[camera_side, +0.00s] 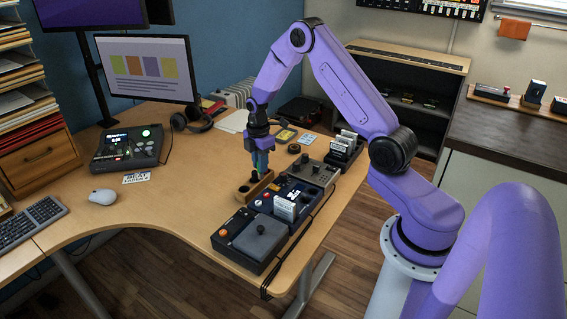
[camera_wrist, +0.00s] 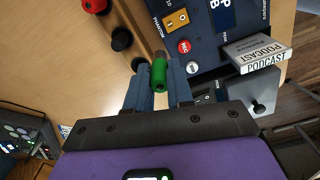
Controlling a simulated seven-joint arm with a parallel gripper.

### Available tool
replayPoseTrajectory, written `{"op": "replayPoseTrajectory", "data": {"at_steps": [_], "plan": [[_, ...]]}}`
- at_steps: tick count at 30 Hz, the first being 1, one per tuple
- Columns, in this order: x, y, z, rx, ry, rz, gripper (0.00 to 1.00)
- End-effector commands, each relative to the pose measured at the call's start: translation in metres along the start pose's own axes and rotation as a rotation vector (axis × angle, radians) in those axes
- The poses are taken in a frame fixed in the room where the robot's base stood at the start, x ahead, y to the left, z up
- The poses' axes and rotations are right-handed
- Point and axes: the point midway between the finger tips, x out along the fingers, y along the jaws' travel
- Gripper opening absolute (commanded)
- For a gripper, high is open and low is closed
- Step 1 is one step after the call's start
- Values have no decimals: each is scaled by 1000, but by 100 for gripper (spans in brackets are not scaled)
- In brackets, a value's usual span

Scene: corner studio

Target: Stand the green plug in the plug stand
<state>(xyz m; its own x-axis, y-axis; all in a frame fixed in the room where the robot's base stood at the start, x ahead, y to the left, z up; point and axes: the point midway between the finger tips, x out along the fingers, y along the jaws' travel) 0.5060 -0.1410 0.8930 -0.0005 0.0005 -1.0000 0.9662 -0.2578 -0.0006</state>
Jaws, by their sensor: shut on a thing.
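My gripper (camera_wrist: 158,88) is shut on the green plug (camera_wrist: 159,73), which sits between the fingertips in the wrist view. A grey end shows past the plug's green body. In the side view my gripper (camera_side: 261,158) points down above the small wooden plug stand (camera_side: 265,183), which has dark round spots on its top. The plug is small and partly hidden by the fingers there. I cannot tell whether its lower end touches the stand. In the wrist view black round pieces (camera_wrist: 121,39) and a red one (camera_wrist: 95,4) lie beyond the plug.
A dark blue control box (camera_side: 283,190) with a white podcast card (camera_side: 285,208) stands close beside the stand. A grey-topped box (camera_side: 258,238) is in front of it, and another box (camera_side: 314,174) behind. The desk (camera_side: 185,205) to the left is clear up to the mouse (camera_side: 103,196).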

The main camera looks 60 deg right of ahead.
Motion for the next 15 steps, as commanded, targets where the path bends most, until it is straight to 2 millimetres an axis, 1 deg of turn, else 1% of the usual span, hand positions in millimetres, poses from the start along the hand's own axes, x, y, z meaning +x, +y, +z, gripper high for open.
{"op": "replayPoseTrajectory", "data": {"at_steps": [1, 3, 6, 10, 15], "plan": [[4, 11, -8, -2, 0, 1, 0], [7, 22, -17, 0, 0, 1, 0], [12, 34, -28, 0, 0, 0, 0], [14, 42, -36, 1, 0, 0, 0], [18, 46, -39, 1, 0, 0, 0]]}}
